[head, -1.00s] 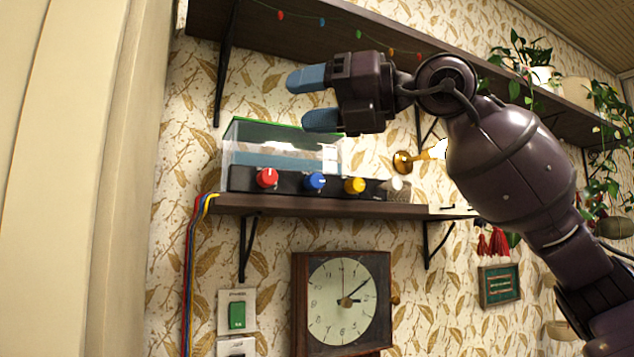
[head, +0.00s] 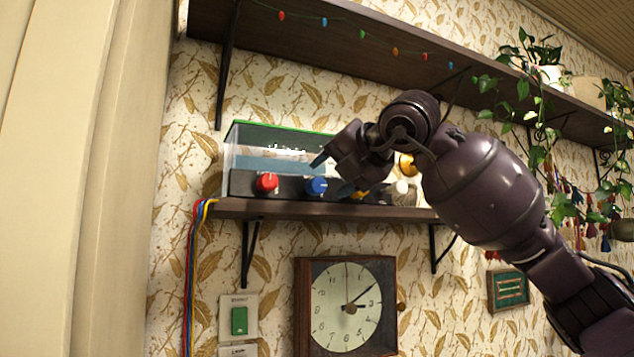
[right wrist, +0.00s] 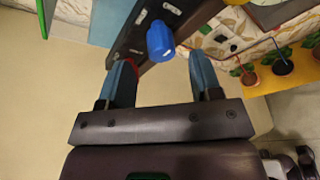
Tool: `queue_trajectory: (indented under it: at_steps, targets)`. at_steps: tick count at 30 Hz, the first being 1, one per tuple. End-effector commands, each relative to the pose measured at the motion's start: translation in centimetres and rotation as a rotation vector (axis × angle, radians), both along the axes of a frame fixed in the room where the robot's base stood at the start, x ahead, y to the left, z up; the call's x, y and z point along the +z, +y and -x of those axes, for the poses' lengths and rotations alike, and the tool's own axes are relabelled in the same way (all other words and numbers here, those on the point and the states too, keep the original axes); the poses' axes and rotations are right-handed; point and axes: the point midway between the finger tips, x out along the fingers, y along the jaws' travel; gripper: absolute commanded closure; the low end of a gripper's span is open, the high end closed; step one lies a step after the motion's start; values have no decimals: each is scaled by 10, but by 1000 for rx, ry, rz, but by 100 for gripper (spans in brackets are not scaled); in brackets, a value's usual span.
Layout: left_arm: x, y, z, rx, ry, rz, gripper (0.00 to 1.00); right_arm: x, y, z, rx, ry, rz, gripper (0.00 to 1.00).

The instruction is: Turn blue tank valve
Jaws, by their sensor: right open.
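The blue valve (head: 316,186) is a round knob on the dark front strip of the tank (head: 240,160), on a wall shelf. A red valve (head: 266,182) is to its left, and a white one (head: 402,188) is further right. The yellow valve is mostly hidden behind my right gripper (head: 333,174). That gripper is just right of the blue valve, fingers pointing at the panel. In the right wrist view, the blue valve (right wrist: 160,38) shows between and just beyond the tips of the two open, blue-padded fingers. Nothing is held. My left gripper is out of view.
The shelf (head: 290,210) carries the tank, and an upper shelf (head: 330,40) runs above it. A clock (head: 345,305) and a green switch (head: 239,320) are on the wall below. Colored cables (head: 190,270) hang at the left. Plants hang at the right.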

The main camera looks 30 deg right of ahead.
Motion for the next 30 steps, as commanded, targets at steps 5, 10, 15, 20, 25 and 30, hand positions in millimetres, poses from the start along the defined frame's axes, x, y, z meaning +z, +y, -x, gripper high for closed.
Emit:
queue_trajectory:
  at_steps: [5,10,15,20,25,30]
  targets:
    - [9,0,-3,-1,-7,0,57,-7,4,-27,1,3,0,41]
    - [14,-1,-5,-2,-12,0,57,-11,7,-43,2,1,1,41]
    - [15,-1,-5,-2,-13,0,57,-14,7,-49,1,1,1,41]
    - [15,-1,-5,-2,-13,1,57,-14,7,-49,1,1,1,41]
    - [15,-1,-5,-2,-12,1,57,-14,7,-49,1,1,1,54]
    - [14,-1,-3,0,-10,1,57,-14,7,-49,1,1,1,80]
